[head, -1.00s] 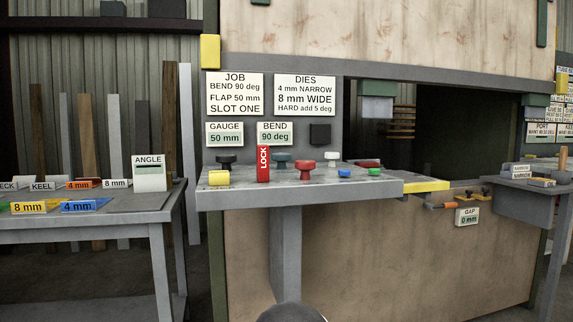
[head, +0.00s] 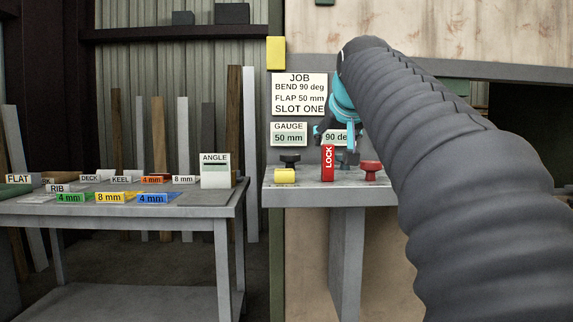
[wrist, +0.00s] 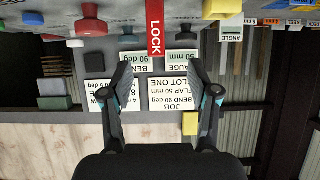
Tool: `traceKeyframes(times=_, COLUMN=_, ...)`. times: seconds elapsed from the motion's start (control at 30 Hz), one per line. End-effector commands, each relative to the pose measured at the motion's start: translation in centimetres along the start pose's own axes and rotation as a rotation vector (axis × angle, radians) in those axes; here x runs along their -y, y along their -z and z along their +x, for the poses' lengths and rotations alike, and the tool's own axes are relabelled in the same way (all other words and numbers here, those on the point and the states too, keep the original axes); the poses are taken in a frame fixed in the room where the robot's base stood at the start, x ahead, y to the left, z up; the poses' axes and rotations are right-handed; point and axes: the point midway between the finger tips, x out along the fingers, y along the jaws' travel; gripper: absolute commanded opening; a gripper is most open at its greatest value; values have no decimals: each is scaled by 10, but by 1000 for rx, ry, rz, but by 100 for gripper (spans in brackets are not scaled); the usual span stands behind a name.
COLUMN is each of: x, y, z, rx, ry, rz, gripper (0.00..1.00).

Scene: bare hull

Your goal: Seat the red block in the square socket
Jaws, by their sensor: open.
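The red block (head: 328,163), marked LOCK, stands upright on the grey shelf below the sign panel. It also shows in the wrist view (wrist: 155,25), which is upside down. My gripper (head: 338,133) is open and empty in front of the panel, near the block's top. In the wrist view my gripper (wrist: 160,68) has its fingers spread, with the block between and just beyond the tips; I see no contact. A dark square (wrist: 94,62) on the panel may be the square socket; I cannot tell if it is hollow. My arm hides it in the head view.
A table (head: 140,208) at left holds several labelled pieces and the ANGLE display (head: 215,171). My arm covers the right side.

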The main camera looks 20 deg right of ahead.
Motion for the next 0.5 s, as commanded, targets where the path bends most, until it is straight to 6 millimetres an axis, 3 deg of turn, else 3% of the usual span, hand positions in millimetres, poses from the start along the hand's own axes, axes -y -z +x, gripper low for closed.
traceKeyframes(times=0.5, x=-1, y=1, z=78, rx=0, ry=0, rz=0, gripper=60)
